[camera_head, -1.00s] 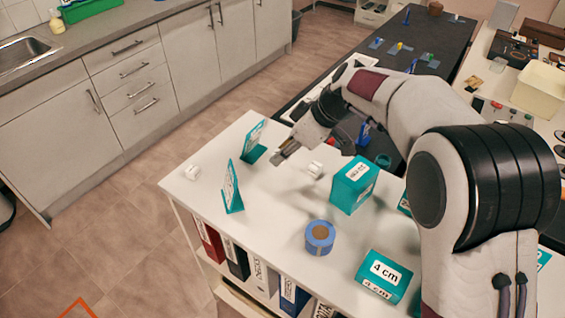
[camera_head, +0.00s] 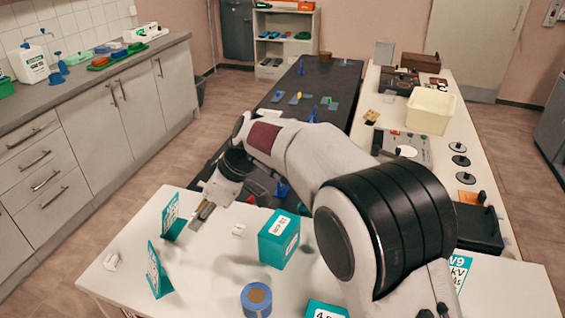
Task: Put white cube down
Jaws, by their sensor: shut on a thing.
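My gripper (camera_head: 200,218) points down over the left part of the white tabletop (camera_head: 205,270), just right of a teal sign stand (camera_head: 171,218). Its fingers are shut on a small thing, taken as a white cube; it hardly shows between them. One small white block (camera_head: 239,230) is right of the fingers and apart from them, beside a teal box (camera_head: 279,239). Another small white block (camera_head: 111,261) sits near the table's left edge. I cannot tell the gripper's exact height above the table.
A second teal sign (camera_head: 158,271) stands in front of the gripper. A blue tape roll (camera_head: 256,299) and a teal 4 cm block (camera_head: 326,309) are near the front. Bare tabletop lies between the signs and the tape roll. A dark bench (camera_head: 333,88) is behind.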

